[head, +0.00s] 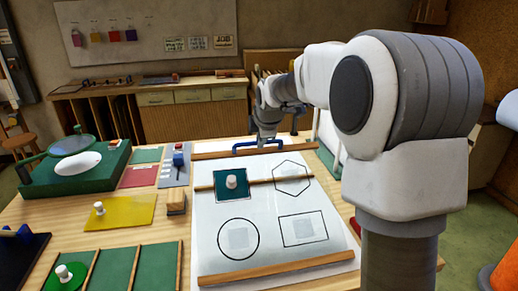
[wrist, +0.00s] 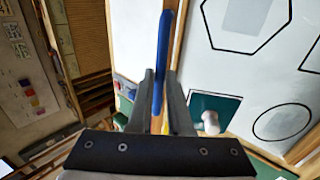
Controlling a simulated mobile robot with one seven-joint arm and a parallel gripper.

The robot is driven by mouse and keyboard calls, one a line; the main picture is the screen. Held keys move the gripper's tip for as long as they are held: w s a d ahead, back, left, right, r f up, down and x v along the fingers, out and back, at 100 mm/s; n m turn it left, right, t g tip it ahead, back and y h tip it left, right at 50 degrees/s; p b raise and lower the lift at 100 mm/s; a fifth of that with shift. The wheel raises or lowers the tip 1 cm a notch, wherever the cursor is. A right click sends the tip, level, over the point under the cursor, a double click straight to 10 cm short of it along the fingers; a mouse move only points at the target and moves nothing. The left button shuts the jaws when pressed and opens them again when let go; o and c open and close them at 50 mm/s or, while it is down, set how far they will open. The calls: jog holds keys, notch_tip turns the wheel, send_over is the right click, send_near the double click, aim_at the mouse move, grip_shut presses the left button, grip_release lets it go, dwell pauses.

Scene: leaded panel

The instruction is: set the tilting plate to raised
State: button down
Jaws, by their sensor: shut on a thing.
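The tilting plate (head: 265,215) is a white board with black outlines of a circle, a hexagon and a rectangle, and wooden strips at its far and near edges. It also shows in the wrist view (wrist: 235,70). A blue handle (head: 243,145) stands at its far edge. My gripper (head: 264,141) is at that handle; in the wrist view its fingers (wrist: 158,90) are closed around the blue handle bar (wrist: 163,60). I cannot tell for sure how far the plate is tilted. A teal square with a white knob (head: 231,184) sits on the plate.
Left of the plate are a wooden block (head: 176,203), a grey panel with a blue knob (head: 178,160), a yellow plate with a white knob (head: 120,212) and a green compartment tray (head: 138,245). A green device with a lens (head: 78,160) stands far left. My arm covers the right side.

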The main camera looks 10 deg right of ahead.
jog(key=shift+v, duration=1.05)
jog(key=shift+s+f, duration=0.15)
jog(key=shift+s, duration=0.1)
jog(key=shift+f, duration=0.1)
jog(key=c, duration=0.8)
grip_release()
jog(key=shift+s, duration=0.1)
jog(key=shift+c, duration=0.2)
jog(key=v, duration=1.7)
jog(key=shift+r+p, duration=0.35)
jog(key=shift+p, duration=0.05)
jog(key=shift+s, duration=0.1)
